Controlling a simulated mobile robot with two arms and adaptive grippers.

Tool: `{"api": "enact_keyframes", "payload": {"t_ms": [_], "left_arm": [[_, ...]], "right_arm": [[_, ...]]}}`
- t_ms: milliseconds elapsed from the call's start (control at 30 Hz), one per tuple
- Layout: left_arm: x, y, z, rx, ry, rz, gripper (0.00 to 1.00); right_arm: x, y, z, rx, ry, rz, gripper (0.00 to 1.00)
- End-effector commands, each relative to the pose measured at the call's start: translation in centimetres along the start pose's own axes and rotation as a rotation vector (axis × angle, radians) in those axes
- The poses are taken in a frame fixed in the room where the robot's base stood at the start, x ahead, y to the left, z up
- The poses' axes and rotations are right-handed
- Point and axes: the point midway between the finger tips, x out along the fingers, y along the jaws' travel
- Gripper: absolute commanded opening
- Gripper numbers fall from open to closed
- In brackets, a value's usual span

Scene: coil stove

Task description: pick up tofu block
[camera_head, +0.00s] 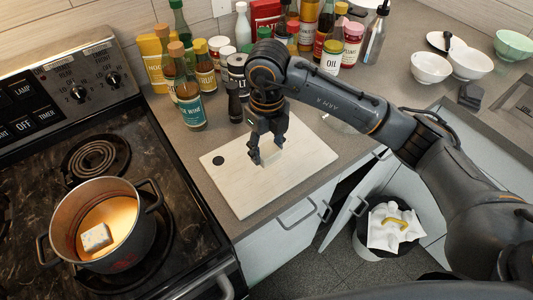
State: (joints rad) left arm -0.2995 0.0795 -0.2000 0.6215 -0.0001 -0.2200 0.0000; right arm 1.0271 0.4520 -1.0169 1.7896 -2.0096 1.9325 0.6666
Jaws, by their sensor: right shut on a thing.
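A pale block (271,157), which looks like tofu, shows between the fingertips of my right gripper (268,152). The gripper points down over the light cutting board (238,188) and is shut on the block. The fingers partly hide the block, and I cannot tell if it touches the board. Another whitish block (96,237) lies in the orange liquid inside the pot (139,243) on the stove at the left. My left gripper is not in view.
Bottles and jars (190,108) crowd the counter behind the board. White bowls (431,67) and a green bowl (513,46) stand at the back right. A cabinet door (345,212) is open below the counter, beside a bin (393,228). The board's front half is clear.

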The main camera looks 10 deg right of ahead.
Motion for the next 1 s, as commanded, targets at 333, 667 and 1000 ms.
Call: {"api": "enact_keyframes", "payload": {"t_ms": [333, 667, 1000], "left_arm": [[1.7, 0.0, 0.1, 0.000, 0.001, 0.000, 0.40], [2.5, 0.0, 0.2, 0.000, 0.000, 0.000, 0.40], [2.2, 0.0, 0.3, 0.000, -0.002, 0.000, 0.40]], "right_arm": [[-5.5, 3.7, -5.6, -0.003, -0.008, -0.004, 0.19], [-7.5, 6.3, -9.4, 0.000, -0.004, -0.001, 0.19], [-9.3, 9.1, -8.6, 0.000, -0.003, 0.000, 0.19]]}}
